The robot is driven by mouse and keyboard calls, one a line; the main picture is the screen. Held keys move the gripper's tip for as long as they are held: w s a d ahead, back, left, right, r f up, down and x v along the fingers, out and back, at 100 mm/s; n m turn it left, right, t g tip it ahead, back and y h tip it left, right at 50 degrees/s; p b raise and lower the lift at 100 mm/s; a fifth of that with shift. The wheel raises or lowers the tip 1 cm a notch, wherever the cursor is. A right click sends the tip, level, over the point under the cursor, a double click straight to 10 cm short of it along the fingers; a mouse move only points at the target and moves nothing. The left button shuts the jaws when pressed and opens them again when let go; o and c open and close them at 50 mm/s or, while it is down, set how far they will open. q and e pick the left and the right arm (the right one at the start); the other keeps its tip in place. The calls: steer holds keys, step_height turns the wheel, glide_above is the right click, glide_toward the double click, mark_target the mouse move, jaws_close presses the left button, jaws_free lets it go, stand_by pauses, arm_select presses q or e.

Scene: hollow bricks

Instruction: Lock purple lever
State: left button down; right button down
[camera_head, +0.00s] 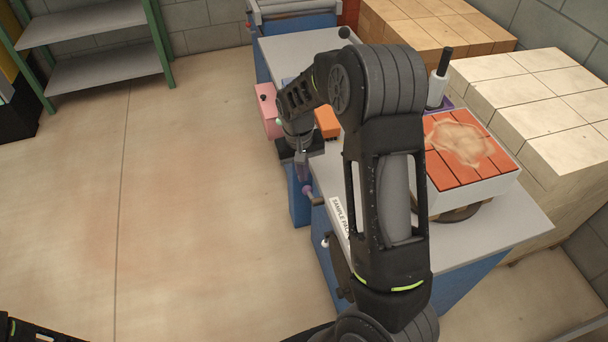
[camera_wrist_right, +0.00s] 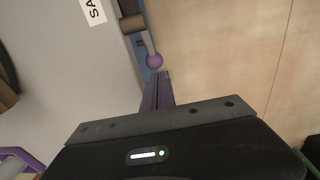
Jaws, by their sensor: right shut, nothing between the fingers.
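The purple lever (camera_head: 308,190) is on the near left side of the grey-topped workbench, by the "SAMPLE" label. Its purple ball end also shows in the right wrist view (camera_wrist_right: 154,60), on a short grey rod running from a brown cylinder. My right gripper (camera_head: 303,174) points down just above the ball. In the right wrist view, its shut, empty fingers (camera_wrist_right: 161,76) end close to the ball; I cannot tell whether they touch it. My left gripper is not in view; only a dark piece of my left arm shows at the bottom left.
The grey workbench top (camera_head: 510,222) bears a block of orange bricks (camera_head: 440,170) and a black-handled tool (camera_head: 440,80). A pink box (camera_head: 267,110) is at the bench's far left. Pale brick stacks (camera_head: 545,90) stand at the right.

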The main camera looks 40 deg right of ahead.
steer(key=shift+s+f, duration=0.35)
steer(key=shift+f, duration=0.15)
